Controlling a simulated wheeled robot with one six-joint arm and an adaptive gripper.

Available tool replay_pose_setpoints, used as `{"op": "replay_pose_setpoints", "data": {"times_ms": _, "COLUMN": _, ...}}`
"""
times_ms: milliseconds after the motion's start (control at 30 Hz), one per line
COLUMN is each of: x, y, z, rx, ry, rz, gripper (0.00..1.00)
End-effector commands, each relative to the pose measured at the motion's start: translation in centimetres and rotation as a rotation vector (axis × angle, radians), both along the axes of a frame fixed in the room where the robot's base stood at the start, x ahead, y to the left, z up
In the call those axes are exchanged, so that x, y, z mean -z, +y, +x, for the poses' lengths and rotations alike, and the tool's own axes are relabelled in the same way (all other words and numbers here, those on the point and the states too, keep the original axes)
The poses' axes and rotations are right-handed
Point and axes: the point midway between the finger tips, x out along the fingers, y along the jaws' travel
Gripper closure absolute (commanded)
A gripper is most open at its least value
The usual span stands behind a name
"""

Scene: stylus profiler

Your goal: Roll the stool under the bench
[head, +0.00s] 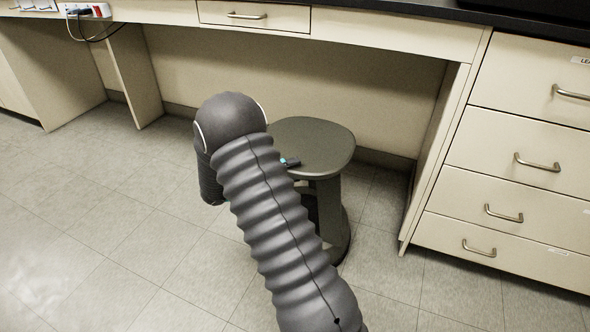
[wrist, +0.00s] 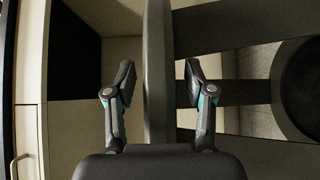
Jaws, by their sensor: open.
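The dark grey stool (head: 315,143) stands upright on the floor at the mouth of the open space under the bench (head: 345,27). My arm hides the left part of its seat and base in the head view. In the wrist view the stool's seat (wrist: 157,120) shows edge-on as a vertical grey slab. My gripper (wrist: 159,69) is open, with one finger on each side of this slab and gaps visible on both sides. In the head view only a small part of my gripper (head: 290,162) shows, at the seat's near left edge.
A drawer cabinet (head: 510,150) with several handles bounds the knee space on the right. A panel (head: 135,75) bounds it on the left. The tiled floor left of the stool is clear. A power strip with a cable (head: 90,10) is at the upper left.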

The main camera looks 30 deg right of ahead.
Motion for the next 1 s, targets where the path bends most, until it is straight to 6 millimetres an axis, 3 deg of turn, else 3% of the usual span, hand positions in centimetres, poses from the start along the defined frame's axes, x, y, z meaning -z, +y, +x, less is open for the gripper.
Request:
{"op": "replay_pose_setpoints", "data": {"times_ms": 133, "x": -0.03, "y": -0.94, "z": -0.12, "rx": 0.000, "ry": 0.000, "rz": 0.000, "gripper": 0.46}}
{"op": "replay_pose_setpoints", "data": {"times_ms": 433, "x": -0.02, "y": -1.09, "z": -0.13, "rx": -0.001, "ry": 0.000, "rz": 0.000, "gripper": 0.46}}
{"op": "replay_pose_setpoints", "data": {"times_ms": 667, "x": -0.03, "y": -1.08, "z": -0.13, "rx": 0.000, "ry": 0.000, "rz": 0.000, "gripper": 1.00}}
{"op": "replay_pose_setpoints", "data": {"times_ms": 1000, "x": 0.10, "y": -0.99, "z": 0.45, "rx": -0.009, "ry": 0.000, "rz": 0.000, "gripper": 1.00}}
